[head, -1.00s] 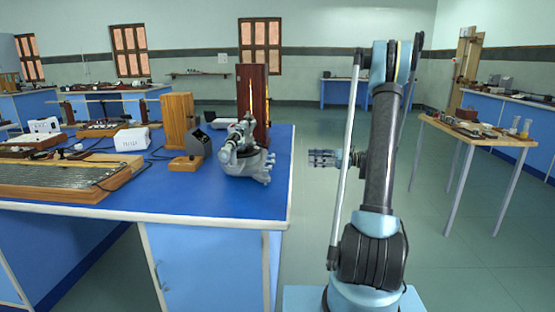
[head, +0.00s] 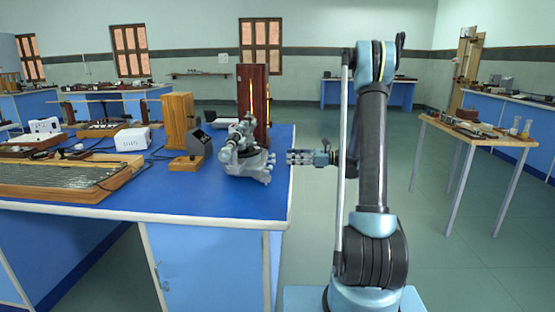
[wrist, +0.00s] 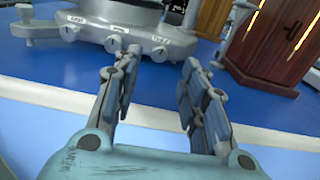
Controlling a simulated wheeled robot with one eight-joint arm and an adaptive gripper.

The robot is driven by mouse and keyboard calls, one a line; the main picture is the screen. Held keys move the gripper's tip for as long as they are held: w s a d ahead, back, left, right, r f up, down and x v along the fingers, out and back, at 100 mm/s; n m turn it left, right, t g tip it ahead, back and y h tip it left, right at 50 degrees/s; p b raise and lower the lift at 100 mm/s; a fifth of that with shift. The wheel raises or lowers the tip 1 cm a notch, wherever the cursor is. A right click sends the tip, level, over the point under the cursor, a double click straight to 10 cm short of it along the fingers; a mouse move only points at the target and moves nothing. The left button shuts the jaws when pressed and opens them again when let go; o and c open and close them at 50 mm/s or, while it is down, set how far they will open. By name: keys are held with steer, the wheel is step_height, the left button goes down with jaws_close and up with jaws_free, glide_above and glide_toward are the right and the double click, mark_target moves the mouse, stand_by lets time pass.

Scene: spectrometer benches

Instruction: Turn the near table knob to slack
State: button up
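The spectrometer (head: 243,158) stands near the right edge of the blue bench, a grey instrument on a round base. In the wrist view its base (wrist: 95,25) fills the top left, with small round knobs along its rim: one at left (wrist: 69,33), one in the middle (wrist: 113,44), one at right (wrist: 159,53). Small labels sit above them, too small to read, so I cannot tell which is the near table knob. My gripper (wrist: 160,68) is open and empty, its fingers pointing at the rim, apart from the knobs. In the head view my gripper (head: 291,157) is just right of the base.
The bench edge (wrist: 150,122) runs beneath my fingers. A dark red wooden housing (wrist: 275,45) with a bright slit stands behind and right of the spectrometer. A wooden block (head: 178,125) and a small grey box (head: 198,143) stand left.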

mark_target(278, 164)
steer(key=a, duration=0.6)
steer(key=shift+w+a, duration=0.1)
steer(key=shift+a, duration=0.25)
jaws_close()
